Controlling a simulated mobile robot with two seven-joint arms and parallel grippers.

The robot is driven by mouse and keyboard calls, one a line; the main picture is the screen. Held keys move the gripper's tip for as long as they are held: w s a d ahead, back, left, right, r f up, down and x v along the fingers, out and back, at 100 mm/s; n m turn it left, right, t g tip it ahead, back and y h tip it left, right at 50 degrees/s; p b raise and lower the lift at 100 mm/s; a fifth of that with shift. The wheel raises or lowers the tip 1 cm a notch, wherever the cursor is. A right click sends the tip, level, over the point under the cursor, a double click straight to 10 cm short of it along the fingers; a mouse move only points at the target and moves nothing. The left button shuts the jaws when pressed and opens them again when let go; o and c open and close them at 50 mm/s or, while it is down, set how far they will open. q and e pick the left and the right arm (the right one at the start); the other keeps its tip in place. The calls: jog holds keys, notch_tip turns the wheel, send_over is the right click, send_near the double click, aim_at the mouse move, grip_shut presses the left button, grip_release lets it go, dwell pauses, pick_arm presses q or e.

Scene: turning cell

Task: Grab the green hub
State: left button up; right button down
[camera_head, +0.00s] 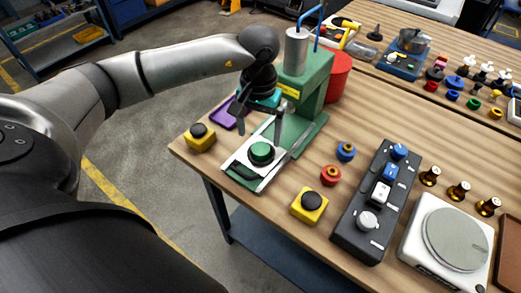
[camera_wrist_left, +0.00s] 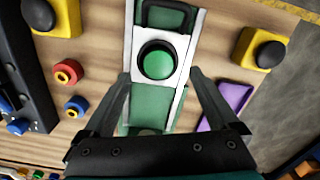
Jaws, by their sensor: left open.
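The green hub (camera_head: 261,153) is a round green piece with a dark rim, on the white and green slide of the green press (camera_head: 303,88). In the left wrist view the hub (camera_wrist_left: 157,62) lies ahead of the fingertips, near the middle between them. My left gripper (camera_head: 260,132) is open and empty, its fingers pointing down just behind the hub. In the left wrist view the open fingers of my left gripper (camera_wrist_left: 160,75) stand on either side of the slide, apart from the hub. My right gripper is not in view.
Yellow button boxes (camera_head: 200,138) and (camera_head: 310,206) flank the press. Red (camera_head: 331,175) and blue (camera_head: 346,151) rings lie to its right. A dark control panel (camera_head: 375,205) and a white scale (camera_head: 446,240) stand farther right. A purple tray (camera_head: 222,117) lies behind the left box.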

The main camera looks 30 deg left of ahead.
aim_at(261, 148)
pick_arm(q)
jog(key=f, duration=0.4)
jog(key=shift+w+f, duration=0.2)
jog(key=shift+f, duration=0.05)
jog(key=shift+r, duration=0.1)
grip_shut()
dwell(0.4)
